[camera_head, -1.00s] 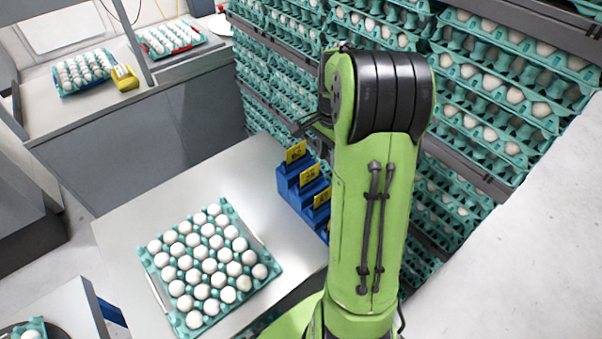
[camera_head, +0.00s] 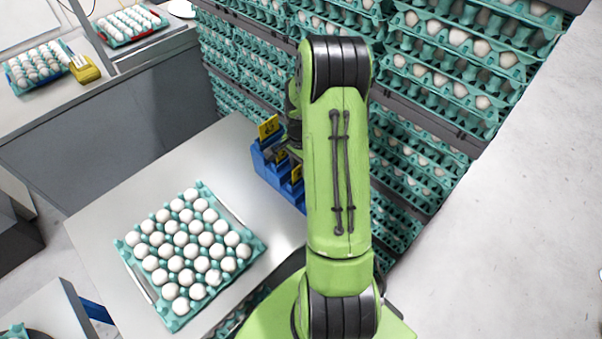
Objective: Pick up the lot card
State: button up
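Several yellow lot cards with dark print stand upright in a blue stepped holder (camera_head: 265,168) at the right back edge of the grey table. The rearmost lot card (camera_head: 269,127) shows clearly. A second lot card (camera_head: 281,156) and a third lot card (camera_head: 297,173) are partly covered by my arm. I cannot tell which card the task means. My green arm stands in front of the holder's right side. My gripper is mostly hidden behind the arm, close to the cards; its fingers cannot be made out.
A teal tray (camera_head: 256,247) full of white eggs sits on the grey table (camera_head: 95,222). Stacked egg trays (camera_head: 440,85) rise behind the holder and arm. A back counter bears two more egg trays and a yellow device (camera_head: 84,69). Open floor lies at right.

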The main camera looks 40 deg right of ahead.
jog(key=shift+s, duration=0.1)
grip_shut()
jog(key=shift+r, duration=0.1)
notch_tip(320, 180, up, 10)
jog(key=shift+p, duration=0.65)
